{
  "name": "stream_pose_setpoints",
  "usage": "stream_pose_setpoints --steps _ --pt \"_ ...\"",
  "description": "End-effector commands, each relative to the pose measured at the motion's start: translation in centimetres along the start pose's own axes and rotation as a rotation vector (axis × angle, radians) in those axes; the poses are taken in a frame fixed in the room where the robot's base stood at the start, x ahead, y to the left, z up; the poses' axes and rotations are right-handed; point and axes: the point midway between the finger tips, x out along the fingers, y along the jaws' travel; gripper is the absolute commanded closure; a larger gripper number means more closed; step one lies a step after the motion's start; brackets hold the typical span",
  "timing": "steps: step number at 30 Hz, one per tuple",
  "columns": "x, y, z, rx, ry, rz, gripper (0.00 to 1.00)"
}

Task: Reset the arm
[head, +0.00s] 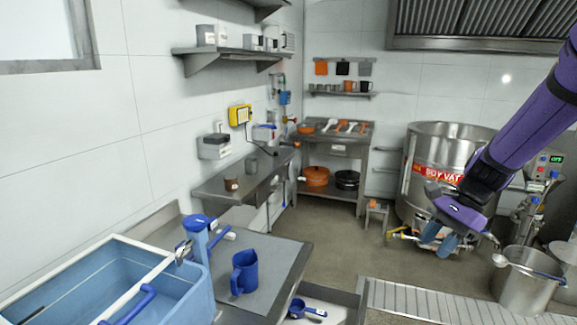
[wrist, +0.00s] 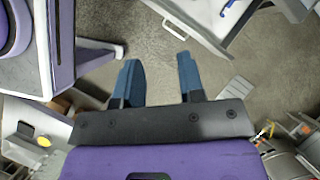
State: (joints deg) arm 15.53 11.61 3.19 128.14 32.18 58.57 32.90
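My purple arm comes in from the right in the head view. My gripper (head: 437,238) hangs at its end in front of the large steel vat (head: 420,165). In the wrist view my gripper (wrist: 160,82) has two blue fingers spread apart with bare floor between them. It is open and empty, and touches nothing that I can see.
On the left, a steel table (head: 292,265) bears a blue sink bin (head: 185,300) and a blue jug (head: 243,272). A steel bucket (head: 525,285) stands at the right by a floor grate (head: 420,300). The floor (head: 340,245) in the middle is clear.

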Motion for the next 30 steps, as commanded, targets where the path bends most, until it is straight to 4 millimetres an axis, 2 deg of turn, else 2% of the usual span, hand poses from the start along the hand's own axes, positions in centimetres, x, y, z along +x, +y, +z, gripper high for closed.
stream_pose_setpoints --steps 3,15,24,30 --pt "-2.0 1.3 2.6 -0.141 0.082 0.0 0.64" --pt "-6.8 6.6 9.5 -0.59 0.351 0.027 0.64" --pt "-9.3 11.5 13.4 -0.906 0.562 0.063 0.64" --pt "-10.4 14.7 15.1 -1.09 0.7 0.094 0.64"
